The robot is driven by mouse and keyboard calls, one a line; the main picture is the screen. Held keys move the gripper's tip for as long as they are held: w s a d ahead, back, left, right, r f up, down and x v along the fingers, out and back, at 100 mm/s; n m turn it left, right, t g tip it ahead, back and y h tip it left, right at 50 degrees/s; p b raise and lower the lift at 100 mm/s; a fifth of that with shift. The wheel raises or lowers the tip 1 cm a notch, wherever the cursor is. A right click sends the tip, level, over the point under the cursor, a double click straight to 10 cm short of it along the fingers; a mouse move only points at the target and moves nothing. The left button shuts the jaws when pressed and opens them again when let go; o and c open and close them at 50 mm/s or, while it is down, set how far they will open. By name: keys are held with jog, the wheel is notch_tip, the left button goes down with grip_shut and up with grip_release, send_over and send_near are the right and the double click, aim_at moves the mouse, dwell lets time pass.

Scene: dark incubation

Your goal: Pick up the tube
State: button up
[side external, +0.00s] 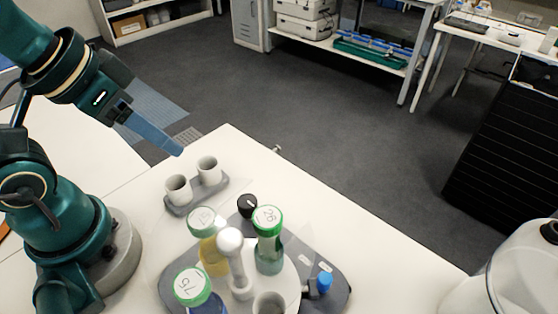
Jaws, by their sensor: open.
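My gripper (178,150) is at the upper left, in the air above the far left part of the white table, and it holds nothing that I can see. Its fingers overlap in this view. Several large tubes with green lids stand in a round stand: one with yellowish contents (214,256), one with greenish contents (269,252), and one with blue contents (206,304) at the lower picture edge. A small blue-capped tube (324,282) stands at the stand's right. The gripper is apart from all of them. I cannot tell which tube the task means.
A grey holder with two white cups (179,189) stands below the gripper. The round stand has a white central post (235,262), an open grey cup (269,304) and a black knob (247,206) beside it. A white rounded device (520,275) is at the right. Table between is clear.

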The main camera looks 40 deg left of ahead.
jog(key=shift+w, duration=0.15)
jog(key=shift+o, duration=0.8)
